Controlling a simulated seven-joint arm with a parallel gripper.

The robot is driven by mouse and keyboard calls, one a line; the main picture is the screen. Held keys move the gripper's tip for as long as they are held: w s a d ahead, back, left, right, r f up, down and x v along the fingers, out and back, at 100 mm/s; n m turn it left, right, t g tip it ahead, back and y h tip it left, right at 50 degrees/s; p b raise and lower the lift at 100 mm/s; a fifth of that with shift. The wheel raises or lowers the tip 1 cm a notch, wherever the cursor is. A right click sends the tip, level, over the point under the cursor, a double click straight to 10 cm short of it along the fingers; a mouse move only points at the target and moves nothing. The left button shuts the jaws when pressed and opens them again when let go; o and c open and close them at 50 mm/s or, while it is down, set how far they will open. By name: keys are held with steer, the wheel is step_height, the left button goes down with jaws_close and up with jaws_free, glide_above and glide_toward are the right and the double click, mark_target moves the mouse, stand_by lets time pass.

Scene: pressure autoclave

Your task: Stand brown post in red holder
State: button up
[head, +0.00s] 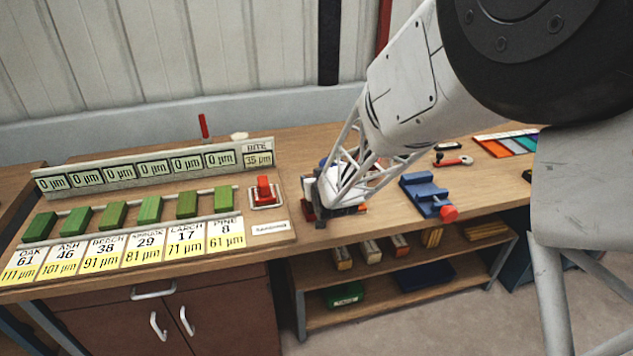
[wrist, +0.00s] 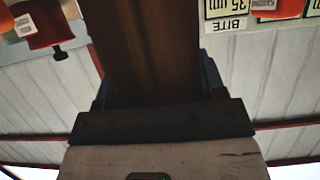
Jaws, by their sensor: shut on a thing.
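The brown post (wrist: 148,45) fills the upper middle of the wrist view, clamped between the dark jaws of my gripper (wrist: 155,88). In the head view my gripper (head: 337,205) is low over the bench, right of the red switch. The post is hidden there behind the gripper and my arm. A red piece (wrist: 48,24) with a white label and a dark knob shows at the upper left of the wrist view, apart from the post. I cannot tell if it is the red holder. The post's far end is out of the wrist view.
A gauge rack (head: 140,172) with green blocks and number cards stands at the left. A red switch (head: 264,190) sits at its right end. A blue vise (head: 424,192) with a red knob is right of my gripper. A shelf (head: 400,285) holds several items below.

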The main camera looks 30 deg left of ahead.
steer(key=shift+f, duration=0.15)
steer(key=o, duration=1.4)
steer(key=shift+s+d+r, duration=0.3)
steer(key=shift+v, duration=5.55)
steer(key=shift+d, duration=0.15)
